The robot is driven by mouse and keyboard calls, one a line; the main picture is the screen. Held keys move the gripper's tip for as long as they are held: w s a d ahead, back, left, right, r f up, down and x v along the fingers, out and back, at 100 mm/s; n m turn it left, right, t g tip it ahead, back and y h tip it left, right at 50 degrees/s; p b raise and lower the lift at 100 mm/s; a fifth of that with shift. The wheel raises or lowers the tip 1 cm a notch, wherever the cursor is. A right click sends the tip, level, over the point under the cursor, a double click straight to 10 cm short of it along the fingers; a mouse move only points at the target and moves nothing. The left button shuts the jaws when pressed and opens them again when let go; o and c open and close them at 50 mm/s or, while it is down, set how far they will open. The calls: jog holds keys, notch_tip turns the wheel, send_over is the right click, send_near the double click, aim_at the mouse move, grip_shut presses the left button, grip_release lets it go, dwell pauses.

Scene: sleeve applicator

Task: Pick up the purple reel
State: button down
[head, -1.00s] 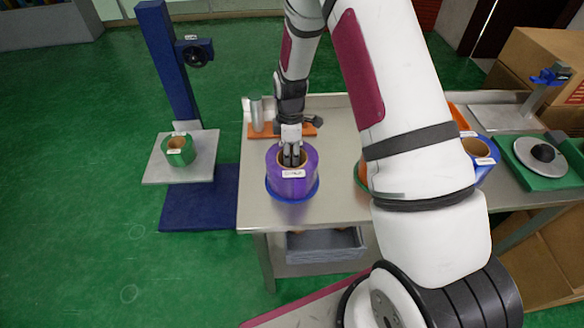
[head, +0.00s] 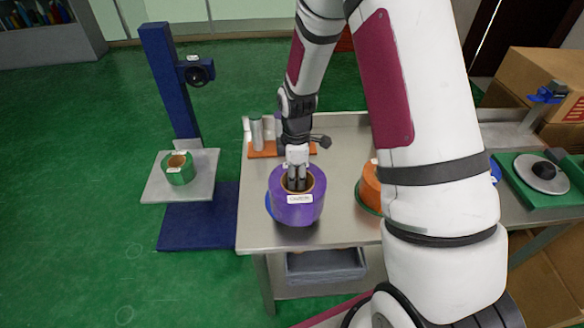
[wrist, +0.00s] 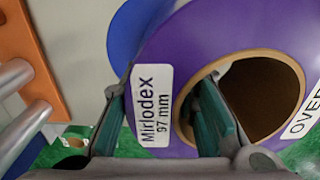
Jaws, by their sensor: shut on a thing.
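The purple reel (head: 296,210) has a brown core and a white label on its front. My gripper (head: 297,182) comes down on it from above and is shut on its wall. In the wrist view, one finger (wrist: 214,118) is inside the core of the purple reel (wrist: 190,45), and the other is at the outer side of a label reading "Mirlodex 97 mm". The reel appears raised off a blue disc (head: 268,205), which shows at its left; the gap beneath is hidden.
An orange holder (head: 262,149) with grey cylinders stands behind the reel. An orange reel (head: 370,188) is to the right, partly hidden by my arm. A blue stand (head: 168,80) at left has a plate with a green reel (head: 180,172). A grey bin (head: 325,265) sits below the table (head: 335,225).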

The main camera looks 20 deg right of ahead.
aim_at(285, 168)
jog(key=s, duration=0.3)
jog(key=s+a, duration=0.1)
jog(key=s, duration=0.3)
jog(key=s+r, duration=0.1)
jog(key=s, duration=0.3)
jog(key=shift+a+r, duration=0.1)
jog(key=shift+a, duration=0.05)
jog(key=shift+w+m, duration=0.45)
jog(key=shift+m, duration=0.05)
jog(key=w+r+m, duration=0.1)
jog(key=w+m, duration=0.2)
jog(key=w+a+r+m, duration=0.1)
jog(key=w+m, duration=0.3)
jog(key=w+r+m, duration=0.1)
jog(key=w+m, duration=0.2)
jog(key=m, duration=0.1)
jog(key=shift+w+a, duration=0.2)
jog(key=shift+a, duration=0.05)
jog(key=shift+w+a+r+m, duration=0.1)
jog(key=shift+w+r+m, duration=0.15)
jog(key=shift+w+m, duration=0.25)
jog(key=shift+w+a+r+m, duration=0.1)
jog(key=shift+w+r+m, duration=0.15)
jog(key=shift+m, duration=0.45)
